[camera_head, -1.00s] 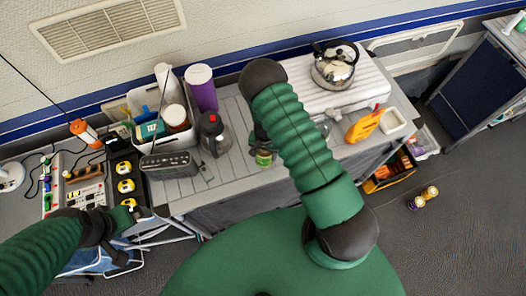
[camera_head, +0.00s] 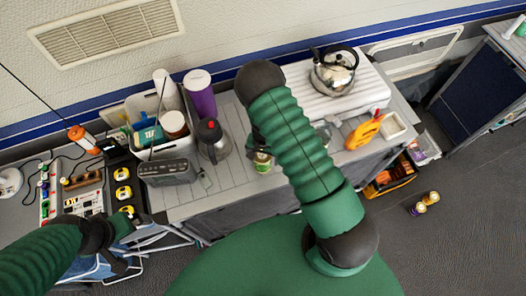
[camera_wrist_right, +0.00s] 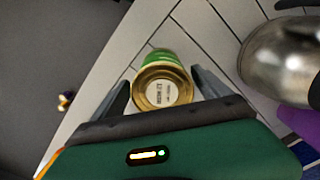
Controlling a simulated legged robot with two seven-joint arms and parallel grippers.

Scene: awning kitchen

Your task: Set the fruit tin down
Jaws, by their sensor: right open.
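The fruit tin (camera_head: 262,162), green and gold, is at the front part of the grey slatted counter (camera_head: 232,183), below my right forearm. In the right wrist view the tin (camera_wrist_right: 163,85) shows its round gold end with a printed pale centre. It appears to stand on the slats. My right gripper (camera_wrist_right: 161,80) is open, with one dark finger on each side of the tin and visible gaps. In the head view my arm mostly hides this gripper (camera_head: 262,148). My left gripper (camera_head: 128,228) is low at left, away from the tin; its jaws are unclear.
A kettle (camera_head: 334,72) is behind right, an orange bottle (camera_head: 364,130) to the right. Bare slats lie around the tin; the counter's front edge is close.

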